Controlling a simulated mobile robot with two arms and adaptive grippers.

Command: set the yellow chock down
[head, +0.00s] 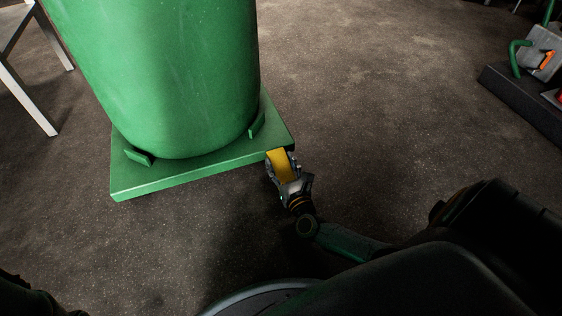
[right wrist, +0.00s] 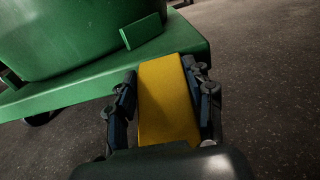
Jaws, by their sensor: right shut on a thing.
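The yellow chock (head: 279,163) is at the right front corner of the green base plate under the green column. My right gripper (head: 281,168) is shut on it. In the right wrist view the chock (right wrist: 165,100) sits between the two dark fingers of the gripper (right wrist: 166,95), its far end at the edge of the green plate (right wrist: 80,90). I cannot tell whether the chock touches the plate or the floor. My left gripper is not in view.
The green column (head: 165,75) stands on its plate (head: 200,178) at the upper left. A white-legged frame (head: 35,95) is at the far left. A dark platform with equipment (head: 520,95) is at the upper right. The concrete floor between is clear.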

